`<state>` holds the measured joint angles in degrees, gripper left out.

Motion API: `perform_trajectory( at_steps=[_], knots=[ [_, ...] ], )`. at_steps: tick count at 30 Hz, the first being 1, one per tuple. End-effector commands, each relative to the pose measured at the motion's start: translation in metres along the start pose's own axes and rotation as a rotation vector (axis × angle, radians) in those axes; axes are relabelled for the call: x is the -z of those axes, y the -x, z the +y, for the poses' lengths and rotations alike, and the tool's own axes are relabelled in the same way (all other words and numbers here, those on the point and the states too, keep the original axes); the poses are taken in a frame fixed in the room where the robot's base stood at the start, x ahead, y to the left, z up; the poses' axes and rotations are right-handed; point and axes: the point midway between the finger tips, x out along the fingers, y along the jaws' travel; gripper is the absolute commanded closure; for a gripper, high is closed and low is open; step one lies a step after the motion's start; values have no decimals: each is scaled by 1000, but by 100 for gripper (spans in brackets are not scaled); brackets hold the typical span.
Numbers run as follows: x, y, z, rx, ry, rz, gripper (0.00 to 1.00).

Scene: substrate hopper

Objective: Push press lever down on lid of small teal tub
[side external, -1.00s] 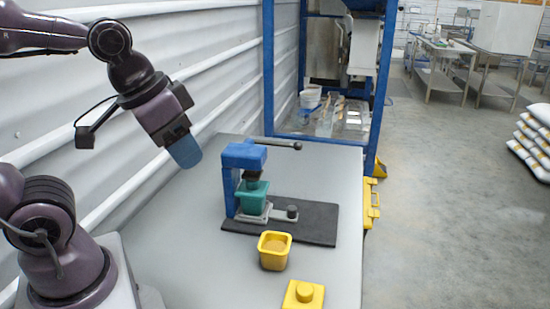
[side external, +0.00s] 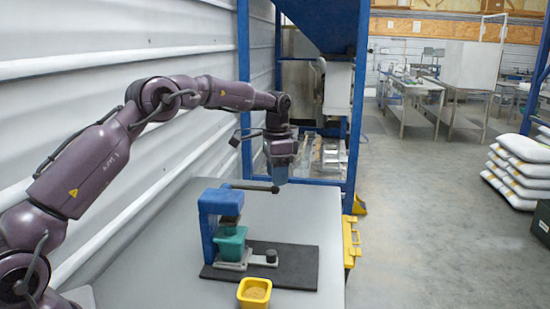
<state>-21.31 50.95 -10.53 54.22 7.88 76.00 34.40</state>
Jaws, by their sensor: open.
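The small teal tub (side external: 229,244) sits upright in the blue press (side external: 208,215), under its dark press head. The tub's lid cannot be told apart from the press head. The dark press lever (side external: 248,187) sticks out level to the right from the top of the press and ends in a round knob. The gripper is open and holds nothing visible.
The press stands on a black mat (side external: 300,266) on the grey table. A small grey clamp with a dark knob (side external: 271,256) lies right of the tub. A yellow tub (side external: 254,291) with tan contents stands in front. A yellow case (side external: 350,240) is at the table's right edge.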

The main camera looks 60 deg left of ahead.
Motion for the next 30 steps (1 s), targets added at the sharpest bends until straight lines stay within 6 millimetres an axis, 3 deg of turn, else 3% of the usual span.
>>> perform_trajectory(
  at_steps=[3, 6, 9, 14, 20, 30],
  knots=[
    [7, -14, -29, -11, -96, 0, 53],
    [11, -4, -41, 4, -190, 13, 53],
    [10, 23, -48, 33, -288, 26, 53],
    [5, 21, -45, 11, -381, -2, 53],
    [5, 5, -45, 12, -385, -2, 53],
    [5, -42, -45, 13, -382, -2, 53]
  ],
)
